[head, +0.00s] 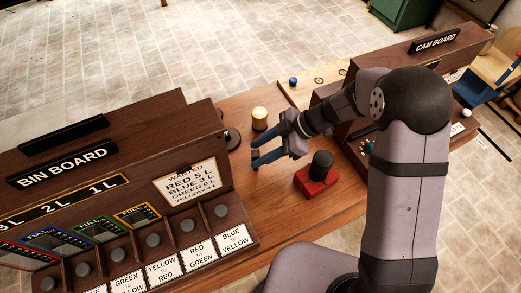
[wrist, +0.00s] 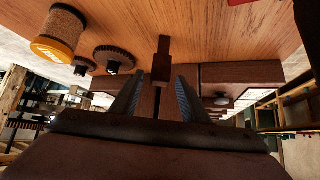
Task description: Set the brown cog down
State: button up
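A dark brown cog (wrist: 113,55) lies on the wooden table, left of my gripper in the wrist view. A second, smaller-looking dark cog (wrist: 83,66) is beside it. In the head view, a dark round cog (head: 232,138) shows at the edge of the bin board, partly hidden; I cannot tell which of the two it is. My gripper (head: 254,158) is over the table near it, with its two blue fingers apart.
A spool with a yellow end (wrist: 60,35) stands beside the cogs. A red block (head: 316,184) with a black knob is right of my gripper. The bin board (head: 130,130) rises at left, the cam board (head: 420,65) at right. A blue knob (head: 293,81) sits behind.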

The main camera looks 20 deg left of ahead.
jog(key=shift+r+p, duration=0.2)
jog(key=shift+p, duration=0.1)
jog(key=shift+w+d, duration=0.1)
jog(key=shift+w, duration=0.05)
jog(key=b+v, duration=0.4)
jog(key=v, duration=0.7)
jog(key=shift+d+r+b, duration=0.2)
jog(key=shift+r+b, duration=0.1)
jog(key=shift+r, duration=0.05)
